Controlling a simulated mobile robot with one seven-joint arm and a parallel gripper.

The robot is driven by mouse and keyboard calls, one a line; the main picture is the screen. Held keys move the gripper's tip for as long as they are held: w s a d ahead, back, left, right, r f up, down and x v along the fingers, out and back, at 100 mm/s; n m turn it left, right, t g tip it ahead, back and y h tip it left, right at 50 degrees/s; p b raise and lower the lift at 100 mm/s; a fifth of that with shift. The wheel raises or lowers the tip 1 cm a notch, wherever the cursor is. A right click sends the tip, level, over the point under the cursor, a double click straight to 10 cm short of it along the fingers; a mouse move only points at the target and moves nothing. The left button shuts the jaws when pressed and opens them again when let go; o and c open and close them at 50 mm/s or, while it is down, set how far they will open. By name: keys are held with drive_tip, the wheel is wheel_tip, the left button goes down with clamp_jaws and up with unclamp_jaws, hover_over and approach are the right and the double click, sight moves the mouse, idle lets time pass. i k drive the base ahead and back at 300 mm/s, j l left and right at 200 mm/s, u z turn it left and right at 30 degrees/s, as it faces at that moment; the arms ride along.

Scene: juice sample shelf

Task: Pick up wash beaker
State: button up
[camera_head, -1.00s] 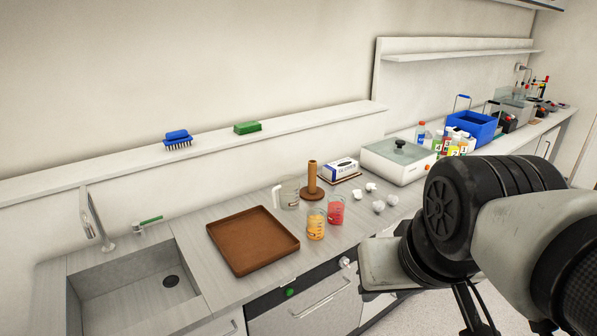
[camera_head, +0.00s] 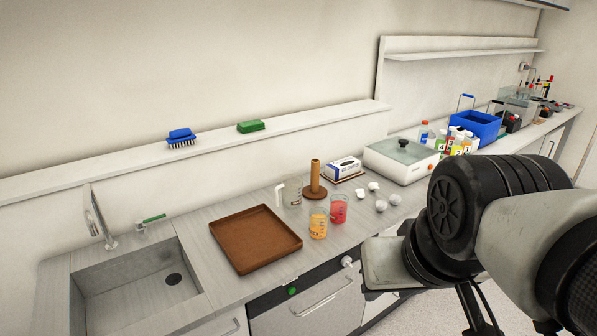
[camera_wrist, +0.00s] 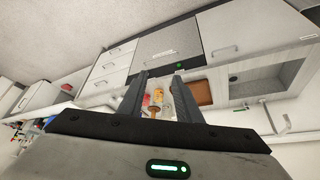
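Three beakers stand on the counter right of the brown tray. One is clear with a white handle-like part (camera_head: 292,192), one holds orange liquid (camera_head: 318,224) and one holds red liquid (camera_head: 338,209). I cannot tell from labels which is the wash beaker. In the wrist view, the orange beaker (camera_wrist: 159,97) and red beaker (camera_wrist: 147,100) show small and distant between my fingers. My gripper (camera_wrist: 159,77) is open and empty, well away from the counter. In the head view my arm fills the lower right, and the gripper fingers are not visible there.
The brown tray (camera_head: 255,264) lies between the sink (camera_head: 135,290) and the beakers. A wooden post (camera_head: 315,178) stands close behind them. White crumpled pieces (camera_head: 381,206), a glove box (camera_head: 342,168) and a balance-like device (camera_head: 400,162) lie to the right.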

sight(318, 216)
drive_tip(key=i+j+u, duration=0.2)
drive_tip(key=u, duration=0.25)
drive_tip(key=i+u, duration=0.3)
drive_tip(key=u, duration=0.15)
